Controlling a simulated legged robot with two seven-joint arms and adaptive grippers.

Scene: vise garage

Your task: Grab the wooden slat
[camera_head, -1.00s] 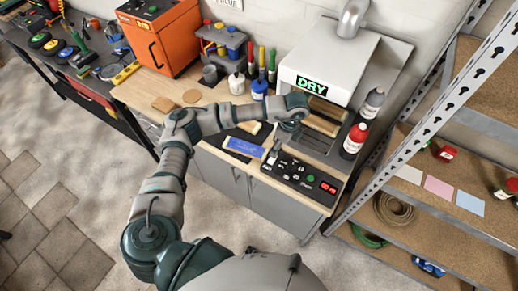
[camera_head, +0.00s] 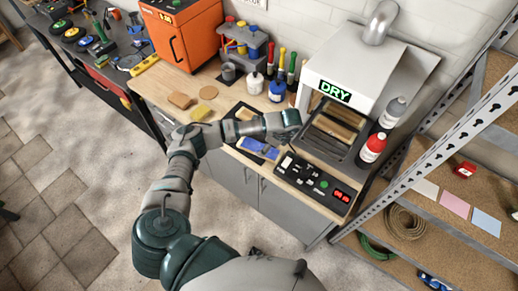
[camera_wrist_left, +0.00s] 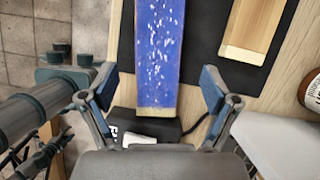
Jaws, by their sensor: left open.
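A wooden slat with a blue, white-speckled face (camera_wrist_left: 158,50) lies in the left wrist view, its bare wood end toward me. It also shows in the head view (camera_head: 257,148) on the bench, beside my forearm. My left gripper (camera_wrist_left: 158,90) is open, one finger on each side of the slat's near end, with gaps on both sides. In the head view the left gripper (camera_head: 289,139) is partly hidden by its own wrist. A plain wooden slat (camera_wrist_left: 252,28) lies to the right on a black mat (camera_wrist_left: 205,60). My right gripper is out of view.
The dryer (camera_head: 352,70) stands behind, with wooden pieces (camera_head: 335,128) in its opening. A control panel (camera_head: 312,183) lies right of the gripper. Bottles (camera_head: 371,150) stand right of the dryer. A metal shelf (camera_head: 440,190) is at right.

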